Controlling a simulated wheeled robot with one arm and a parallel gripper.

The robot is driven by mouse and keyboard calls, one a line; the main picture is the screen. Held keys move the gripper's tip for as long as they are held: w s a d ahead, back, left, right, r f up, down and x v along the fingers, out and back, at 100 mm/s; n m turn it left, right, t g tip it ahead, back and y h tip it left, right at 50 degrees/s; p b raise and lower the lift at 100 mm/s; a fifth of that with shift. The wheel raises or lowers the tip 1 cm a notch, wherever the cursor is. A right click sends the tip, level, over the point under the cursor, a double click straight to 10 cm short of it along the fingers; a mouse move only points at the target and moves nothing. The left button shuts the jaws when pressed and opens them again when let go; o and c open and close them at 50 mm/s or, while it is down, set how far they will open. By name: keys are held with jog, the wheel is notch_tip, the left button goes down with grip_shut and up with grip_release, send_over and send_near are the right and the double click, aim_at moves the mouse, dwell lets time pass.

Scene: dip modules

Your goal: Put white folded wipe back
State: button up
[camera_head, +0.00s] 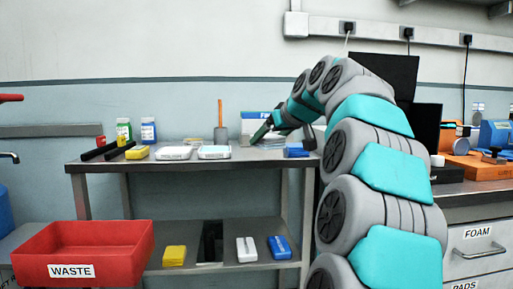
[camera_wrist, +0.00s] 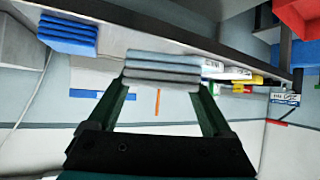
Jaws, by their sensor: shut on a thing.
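My gripper (camera_wrist: 163,82) is shut on a pale grey-white folded wipe (camera_wrist: 162,69), which shows as a layered stack between the two dark green fingers in the wrist view. In the head view my gripper (camera_head: 263,131) reaches in from the right over the back right of the upper shelf (camera_head: 110,164). The wipe cannot be made out there. A blue folded stack (camera_head: 296,151) lies at the shelf's right end, and a blue folded stack also shows at upper left in the wrist view (camera_wrist: 67,35).
White labelled trays (camera_head: 175,153), a yellow block (camera_head: 137,152) and bottles (camera_head: 148,131) stand on the upper shelf. The lower shelf holds yellow (camera_head: 174,256), white (camera_head: 246,250) and blue (camera_head: 279,248) items. A red WASTE bin (camera_head: 110,246) stands at front left.

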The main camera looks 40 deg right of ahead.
jog(key=w+d, duration=0.1)
jog(key=w, duration=0.2)
jog(key=w+d+p, duration=0.1)
jog(key=w, duration=0.2)
jog(key=w+d+f, duration=0.1)
jog(key=w+d, duration=0.1)
jog(key=w, duration=0.1)
jog(key=shift+w, duration=0.25)
jog(key=shift+w, duration=0.1)
jog(key=shift+w+f, duration=0.1)
jog(key=shift+f, duration=1.65)
jog(key=o, duration=1.1)
